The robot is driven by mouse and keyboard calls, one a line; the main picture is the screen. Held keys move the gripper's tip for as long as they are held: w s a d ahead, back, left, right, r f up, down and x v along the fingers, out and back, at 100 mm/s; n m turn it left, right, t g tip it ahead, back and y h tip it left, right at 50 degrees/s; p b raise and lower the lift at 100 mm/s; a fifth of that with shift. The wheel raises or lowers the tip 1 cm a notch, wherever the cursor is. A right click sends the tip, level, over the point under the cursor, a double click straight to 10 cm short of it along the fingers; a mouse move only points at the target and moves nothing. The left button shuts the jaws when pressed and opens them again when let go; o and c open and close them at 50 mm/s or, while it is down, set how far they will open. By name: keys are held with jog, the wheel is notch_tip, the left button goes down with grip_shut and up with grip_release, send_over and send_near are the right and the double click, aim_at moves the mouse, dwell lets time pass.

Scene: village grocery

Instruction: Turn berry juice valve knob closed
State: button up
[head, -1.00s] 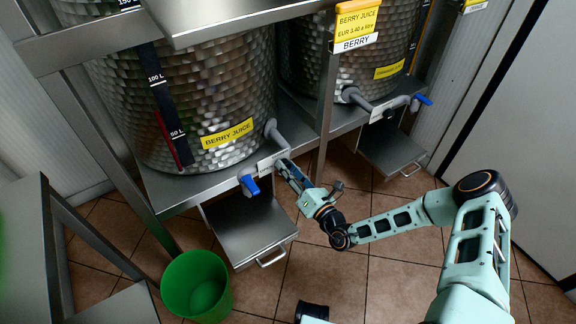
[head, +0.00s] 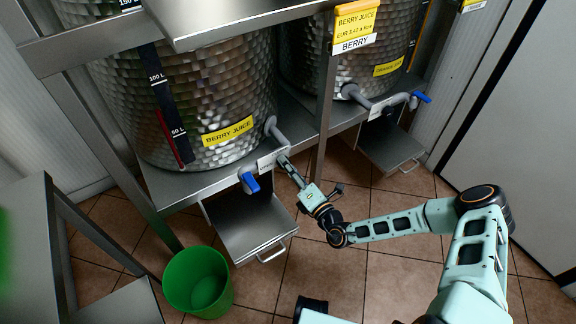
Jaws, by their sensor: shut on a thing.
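The steel berry juice tank (head: 222,95) stands on a metal shelf, with a yellow label on its front. A grey outlet pipe (head: 276,130) comes down from its lower right. My gripper (head: 284,160) reaches in from the right, just below the pipe. Its fingers are close together and shut on part of the valve knob. They are apart from the blue end, and the held part is hidden by the fingers.
A pull-out metal tray (head: 243,232) sits below the valve. A green bin (head: 198,283) stands on the tiled floor. A second tank (head: 300,60) has its own blue knob (head: 421,97) at the right. A metal post (head: 325,110) stands between the tanks.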

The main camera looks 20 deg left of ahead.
jog(key=o, duration=1.1)
jog(key=shift+o, duration=0.2)
jog(key=v, duration=1.2)
